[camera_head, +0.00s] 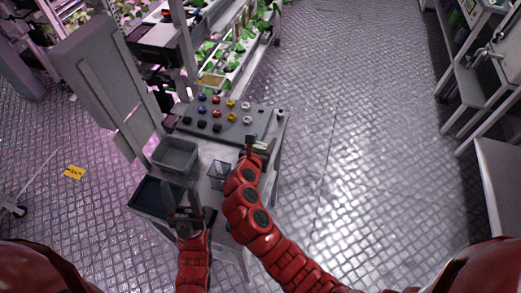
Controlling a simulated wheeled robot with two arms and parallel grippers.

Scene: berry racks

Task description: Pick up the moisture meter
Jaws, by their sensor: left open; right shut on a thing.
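My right gripper (256,142) is at the right side of the small grey table, just in front of the button panel. It is shut on a small pale thing (260,148), which looks like the moisture meter; the fingers hide most of it. Whether it touches the table top I cannot tell. My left gripper (182,196) is open and empty, above the dark tray (146,196) at the table's front left.
The button panel (232,125) with several coloured knobs stands at the table's back. A grey bin (175,155) and a small clear container (218,170) stand on the table. Plant racks (235,50) rise behind. The floor (350,150) to the right is clear up to the shelves (480,75).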

